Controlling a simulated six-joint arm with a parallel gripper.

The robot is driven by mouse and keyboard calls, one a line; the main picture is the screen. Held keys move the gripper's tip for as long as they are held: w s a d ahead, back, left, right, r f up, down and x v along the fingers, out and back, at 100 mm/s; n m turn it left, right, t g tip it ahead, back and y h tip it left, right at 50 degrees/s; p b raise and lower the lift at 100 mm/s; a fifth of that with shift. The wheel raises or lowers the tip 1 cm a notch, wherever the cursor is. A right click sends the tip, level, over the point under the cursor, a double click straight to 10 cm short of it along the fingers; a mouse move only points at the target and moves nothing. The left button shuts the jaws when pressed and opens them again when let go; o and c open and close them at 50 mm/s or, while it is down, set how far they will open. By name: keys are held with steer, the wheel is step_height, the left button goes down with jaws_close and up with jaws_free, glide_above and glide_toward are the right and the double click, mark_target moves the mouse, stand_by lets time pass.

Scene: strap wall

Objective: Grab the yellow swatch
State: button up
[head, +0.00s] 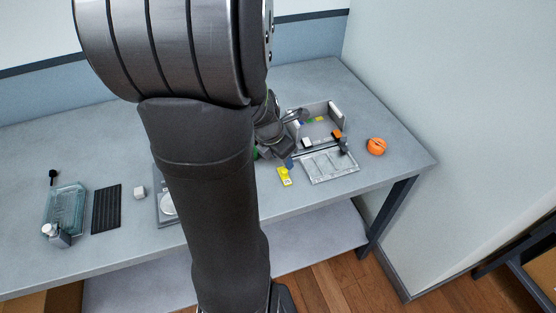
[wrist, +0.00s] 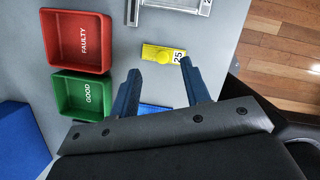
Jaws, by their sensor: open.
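A yellow piece (wrist: 160,54) with a raised round knob and a white end marked 25 lies flat on the grey table in the wrist view. It also shows in the head view (head: 284,177), near the table's front edge. A smaller yellow patch (head: 320,119) shows at the grey walled rack (head: 331,108); I cannot tell which of the two is the swatch. My gripper (wrist: 160,82) is open and empty, its two dark blue fingers apart. In the wrist view the yellow piece lies just past the fingertips, apart from them. A blue piece (wrist: 155,109) shows between the fingers.
A red bin marked FAULTY (wrist: 76,60) and a green bin marked GOOD (wrist: 60,99) stand left of my fingers. A clear-grey tray (head: 331,166) and an orange round object (head: 376,146) lie to the right. My arm hides the middle of the table.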

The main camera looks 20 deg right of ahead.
mark_target(284, 171)
steer(key=x, duration=0.4)
steer(key=shift+s+a+f, duration=0.25)
steer(key=shift+a+f, duration=0.05)
steer(key=shift+f, duration=0.25)
steer(key=shift+w+d+f, duration=0.1)
steer(key=shift+d+f, duration=0.1)
steer(key=shift+f, duration=0.4)
jaws_close()
